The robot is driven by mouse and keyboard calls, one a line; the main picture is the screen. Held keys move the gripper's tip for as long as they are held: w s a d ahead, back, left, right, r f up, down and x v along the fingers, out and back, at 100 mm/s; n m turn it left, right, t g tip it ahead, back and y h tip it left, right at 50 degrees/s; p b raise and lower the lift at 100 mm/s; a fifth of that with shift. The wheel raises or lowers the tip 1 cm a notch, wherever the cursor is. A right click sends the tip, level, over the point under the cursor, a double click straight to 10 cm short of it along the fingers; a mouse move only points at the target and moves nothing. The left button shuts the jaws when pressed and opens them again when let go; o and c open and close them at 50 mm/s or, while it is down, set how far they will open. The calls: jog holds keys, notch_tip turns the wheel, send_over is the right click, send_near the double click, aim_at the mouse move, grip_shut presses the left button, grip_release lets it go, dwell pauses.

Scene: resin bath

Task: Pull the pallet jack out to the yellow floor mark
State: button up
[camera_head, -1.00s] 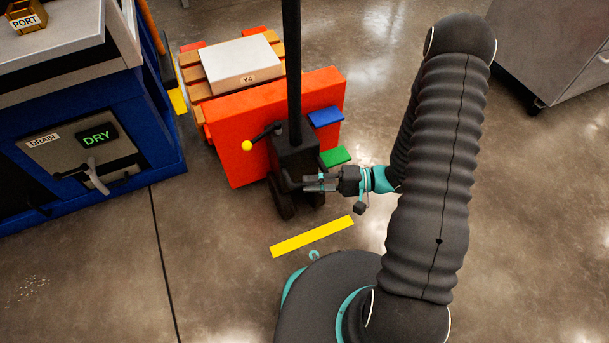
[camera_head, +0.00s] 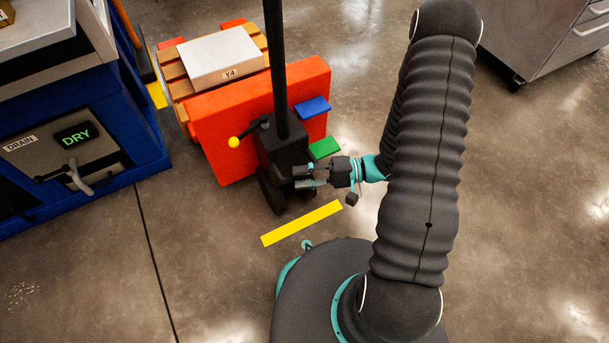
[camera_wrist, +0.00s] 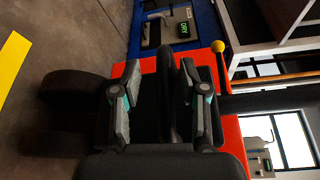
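The pallet jack (camera_head: 289,149) has a black block with a tall mast, an orange-red body (camera_head: 214,155) and dark wheels. It stands just behind the yellow floor mark (camera_head: 301,223), with bare floor between the wheels and the mark. My gripper (camera_head: 302,176) is at the front of the black block, low down. The exact contact is dark and hard to see. The yellow mark also shows at left in the wrist view (camera_wrist: 12,62).
A wooden pallet (camera_head: 178,82) with a white box (camera_head: 218,55) labelled Y4 is on the jack. A blue machine (camera_head: 140,145) with a DRY display stands left. A grey cabinet (camera_head: 548,45) is at the far right. Floor around the mark is clear.

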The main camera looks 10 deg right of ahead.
jog(key=shift+d, duration=0.1)
jog(key=d+r, duration=0.1)
jog(key=d, duration=1)
jog(key=shift+s+d, duration=0.15)
jog(key=shift+d, duration=0.25)
